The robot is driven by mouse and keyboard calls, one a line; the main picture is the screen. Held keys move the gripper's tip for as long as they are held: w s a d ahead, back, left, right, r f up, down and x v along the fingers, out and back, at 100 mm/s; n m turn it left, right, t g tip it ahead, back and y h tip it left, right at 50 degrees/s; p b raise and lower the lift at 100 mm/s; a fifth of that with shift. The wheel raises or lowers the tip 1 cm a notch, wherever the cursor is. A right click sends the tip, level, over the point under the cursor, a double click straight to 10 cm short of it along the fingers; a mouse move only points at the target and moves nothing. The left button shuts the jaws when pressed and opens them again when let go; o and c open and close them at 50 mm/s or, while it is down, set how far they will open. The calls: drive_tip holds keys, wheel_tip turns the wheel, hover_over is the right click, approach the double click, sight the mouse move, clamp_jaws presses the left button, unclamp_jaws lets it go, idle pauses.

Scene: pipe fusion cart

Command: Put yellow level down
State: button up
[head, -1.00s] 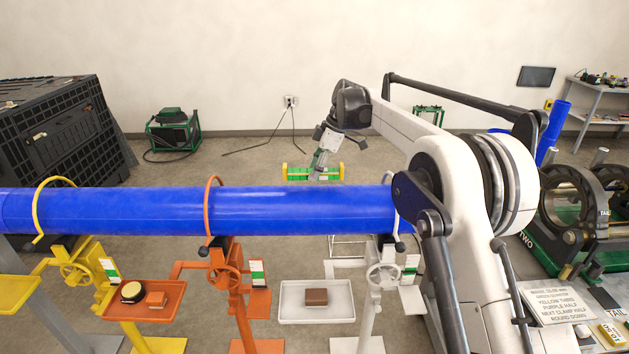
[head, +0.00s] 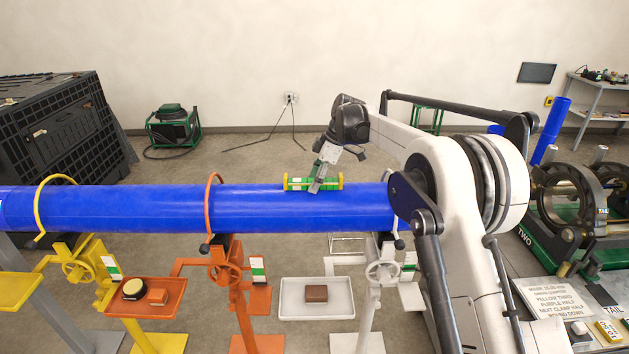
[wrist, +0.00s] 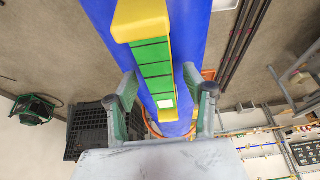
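The level (head: 299,184) has a green body with yellow end blocks. It lies lengthwise along the top of the blue pipe (head: 265,210), and in the head view it looks in contact with the pipe. My gripper (head: 317,184) is over the level's middle, reaching down from above. In the wrist view the level (wrist: 153,69) runs between my two fingers (wrist: 161,80). The fingers stand apart, with blue pipe showing between the level and the right finger. The gripper looks open around the level. The level's underside is hidden.
Yellow, orange (head: 230,290) and white stands carry the pipe, with hooped clamps over it. An orange tray (head: 172,307) and a white tray (head: 343,311) hold small blocks. A black crate (head: 50,130) stands at left, the fusion machine (head: 565,205) at right.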

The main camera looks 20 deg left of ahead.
drive_tip(key=shift+r, duration=0.25)
drive_tip(key=b+v, duration=0.1)
drive_tip(key=v, duration=1.1)
drive_tip(key=shift+b, duration=0.3)
